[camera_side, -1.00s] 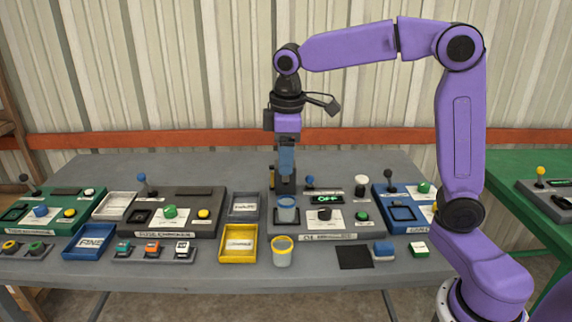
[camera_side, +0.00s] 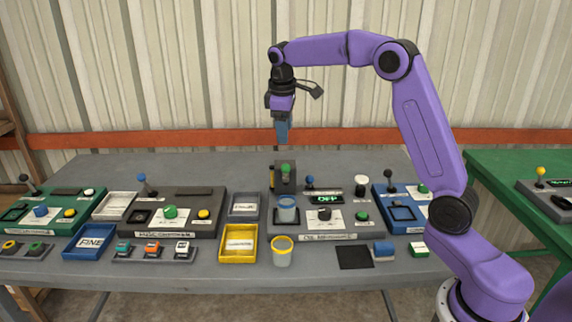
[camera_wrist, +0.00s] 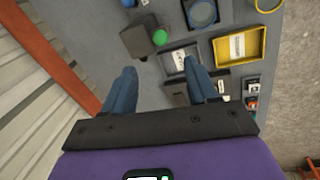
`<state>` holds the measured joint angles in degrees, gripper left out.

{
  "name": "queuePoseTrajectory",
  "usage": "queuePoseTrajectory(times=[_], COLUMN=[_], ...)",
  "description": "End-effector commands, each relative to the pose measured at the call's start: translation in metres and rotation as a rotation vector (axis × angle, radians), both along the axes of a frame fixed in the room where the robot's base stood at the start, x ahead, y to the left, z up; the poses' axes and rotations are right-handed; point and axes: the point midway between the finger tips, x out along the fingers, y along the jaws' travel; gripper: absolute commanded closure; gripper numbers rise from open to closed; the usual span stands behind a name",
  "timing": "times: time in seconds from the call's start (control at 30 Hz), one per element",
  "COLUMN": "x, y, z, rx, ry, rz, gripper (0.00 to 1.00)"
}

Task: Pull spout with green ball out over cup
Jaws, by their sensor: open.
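A dark spout block (camera_side: 283,180) stands at the back of the grey station, with a green ball (camera_side: 285,168) on it. The ball (camera_wrist: 159,37) and block (camera_wrist: 136,40) also show in the wrist view. A blue cup (camera_side: 287,212) stands upright just in front of the block; in the wrist view the cup (camera_wrist: 203,13) is apart from the ball. My gripper (camera_side: 282,140) hangs above the block, clear of the ball. In the wrist view its blue fingers (camera_wrist: 163,84) are spread with nothing between them.
A yellow tray (camera_side: 239,255) and a grey tray (camera_side: 243,205) lie to the left. The station has a lit display (camera_side: 326,199) and knobs. A blue station (camera_side: 380,208) stands to the right.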

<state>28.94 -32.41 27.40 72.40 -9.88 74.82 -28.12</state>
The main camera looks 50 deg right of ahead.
Motion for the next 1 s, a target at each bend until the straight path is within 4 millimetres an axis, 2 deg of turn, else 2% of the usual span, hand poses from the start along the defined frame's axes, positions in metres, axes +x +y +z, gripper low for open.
queuePoseTrajectory(times=[0.1, 0.4, 0.6, 0.8, 1.0], x=[0.002, 0.007, 0.011, 0.012, 0.013], y=[-0.004, -0.013, -0.018, -0.02, -0.02], z=[-0.024, -0.079, -0.107, -0.121, -0.124], rx=[-0.001, -0.001, 0.0, 0.0, 0.001], ry=[0.005, 0.004, 0.002, 0.0, -0.001], rz=[0.0, -0.001, -0.001, 0.0, 0.0], gripper=[0.42, 0.42, 0.42, 0.42, 0.42])
